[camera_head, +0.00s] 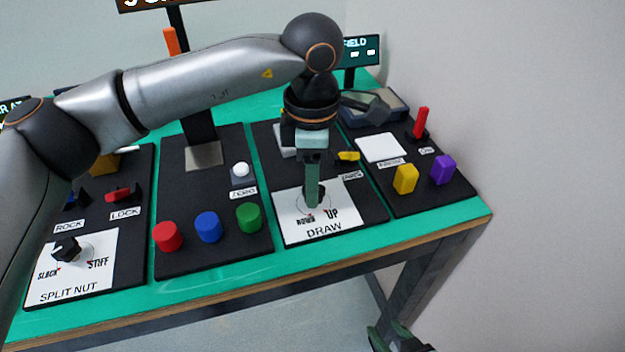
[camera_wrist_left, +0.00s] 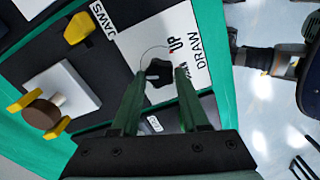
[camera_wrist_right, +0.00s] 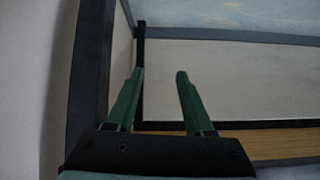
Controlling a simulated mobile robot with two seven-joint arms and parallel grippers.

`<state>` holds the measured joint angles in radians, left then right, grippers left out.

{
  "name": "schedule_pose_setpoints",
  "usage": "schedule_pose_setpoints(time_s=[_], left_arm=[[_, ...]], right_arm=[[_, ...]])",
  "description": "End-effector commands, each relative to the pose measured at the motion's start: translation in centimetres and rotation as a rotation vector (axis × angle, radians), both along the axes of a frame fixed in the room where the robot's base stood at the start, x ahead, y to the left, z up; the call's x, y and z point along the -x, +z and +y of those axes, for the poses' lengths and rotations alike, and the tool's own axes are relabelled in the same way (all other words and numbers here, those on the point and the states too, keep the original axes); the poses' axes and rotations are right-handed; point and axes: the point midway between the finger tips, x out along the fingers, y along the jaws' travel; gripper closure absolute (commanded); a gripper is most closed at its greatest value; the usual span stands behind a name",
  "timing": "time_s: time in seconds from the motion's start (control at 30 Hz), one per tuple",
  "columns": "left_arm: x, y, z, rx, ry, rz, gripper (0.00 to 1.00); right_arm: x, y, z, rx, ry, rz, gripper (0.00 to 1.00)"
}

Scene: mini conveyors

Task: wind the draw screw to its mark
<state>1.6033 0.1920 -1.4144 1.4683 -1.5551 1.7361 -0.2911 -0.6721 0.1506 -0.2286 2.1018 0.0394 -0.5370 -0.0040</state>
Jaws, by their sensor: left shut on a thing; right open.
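The draw screw is a black lobed knob (camera_wrist_left: 158,75) on a white card (camera_head: 337,226) lettered DRAW, with two words by the dial, one reading UP. My left gripper (camera_head: 313,203) points down over this card in the head view and hides most of the knob. In the left wrist view its green fingers stand on either side of the knob, shut on it. A thin ring is drawn around the knob, with small red marks by the words. The knob's exact pointing is hard to tell. My right gripper (camera_wrist_right: 160,74) is open and empty, low beyond the table's front edge.
Left of the DRAW panel are red (camera_head: 167,236), blue (camera_head: 208,227) and green (camera_head: 248,217) knobs, and a SPLIT NUT dial (camera_head: 66,249). To the right stand yellow (camera_head: 405,179) and purple (camera_head: 443,169) knobs and a red lever (camera_head: 421,122). A wall rises beyond the right end.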

Motion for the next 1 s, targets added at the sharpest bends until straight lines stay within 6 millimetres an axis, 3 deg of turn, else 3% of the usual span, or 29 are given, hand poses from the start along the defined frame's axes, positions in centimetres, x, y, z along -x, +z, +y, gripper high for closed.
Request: schedule_pose_setpoints(time_s=[0.4, 1.0], left_arm=[[-0.1, 0.1, 0.0, 0.001, -0.394, -0.002, 1.00], [-0.2, 0.1, -0.1, 0.002, -0.963, -0.003, 1.00]], right_arm=[[-1.3, 1.1, -0.2, 0.006, 0.005, -0.056, 0.47], [-0.9, 0.8, -0.1, 0.004, 0.004, -0.040, 0.47]])
